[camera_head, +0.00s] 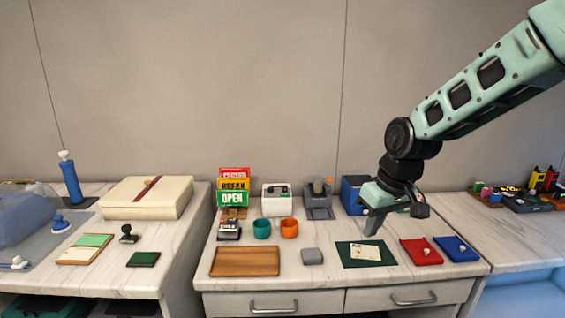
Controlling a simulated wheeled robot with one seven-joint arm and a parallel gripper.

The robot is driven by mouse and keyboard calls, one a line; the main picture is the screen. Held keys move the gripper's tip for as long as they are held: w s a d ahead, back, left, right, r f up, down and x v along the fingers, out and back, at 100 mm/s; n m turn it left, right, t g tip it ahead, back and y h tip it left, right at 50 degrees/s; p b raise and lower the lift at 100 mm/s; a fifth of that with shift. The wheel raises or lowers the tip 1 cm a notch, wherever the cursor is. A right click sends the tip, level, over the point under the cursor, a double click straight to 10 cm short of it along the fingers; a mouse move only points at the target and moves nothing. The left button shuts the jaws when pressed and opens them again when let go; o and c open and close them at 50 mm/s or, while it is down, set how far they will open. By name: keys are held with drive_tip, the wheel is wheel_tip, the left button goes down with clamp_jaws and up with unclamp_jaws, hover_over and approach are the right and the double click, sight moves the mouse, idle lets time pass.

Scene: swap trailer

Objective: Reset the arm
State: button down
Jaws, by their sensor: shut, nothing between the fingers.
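My arm (480,95) reaches in from the upper right, its forearm sloping down to the left and its wrist bent downward. My gripper (373,222) points down above the right part of the middle counter. It is shut and empty. Below it lies a dark green mat (350,259) with a cream card (365,252) on it. The fingertips appear above the mat's back edge, apart from the card as far as I can tell. The gripper partly hides a blue bin (352,190) behind it.
Near the gripper are a red pad (421,252), a blue pad (456,249) and a grey block (312,256). A wooden tray (245,262), teal cup (262,229), orange cup (289,228) and sign stack (233,187) stand left. The wall (200,80) rises behind; space above the counter is free.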

drive_tip(key=s+a+r+n+g+p, duration=0.1)
drive_tip(key=s+a, duration=0.1)
drive_tip(key=s, duration=1.3)
drive_tip(key=s+a+r+n+g+h+p, duration=0.1)
drive_tip(key=s+a, duration=0.2)
drive_tip(key=s, duration=1.2)
drive_tip(key=shift+s+a+n, duration=0.15)
drive_tip(key=shift+a+n, duration=0.05)
drive_tip(key=shift+n, duration=0.1)
